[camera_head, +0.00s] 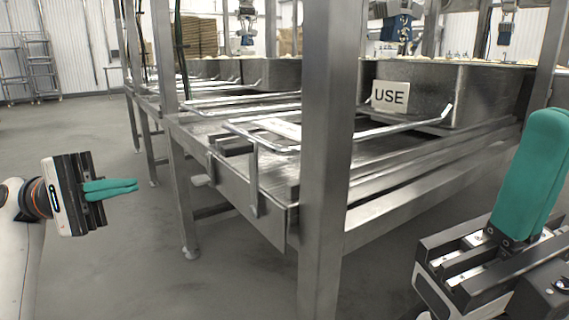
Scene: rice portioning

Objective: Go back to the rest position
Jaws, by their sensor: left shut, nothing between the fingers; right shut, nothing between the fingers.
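My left gripper (136,187) is at the left of the view, over open floor. Its teal fingers point right and are together with nothing between them. My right gripper (549,118) is at the lower right, close to the camera. Its teal fingers point up, are together and hold nothing.
A steel table frame (240,182) with an upright post (327,150) stands in the middle. A metal bin (485,95) with pale contents and a "USE" sign (390,96) sits on it. Racks (38,65) stand far left. The grey floor (75,125) at left is clear.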

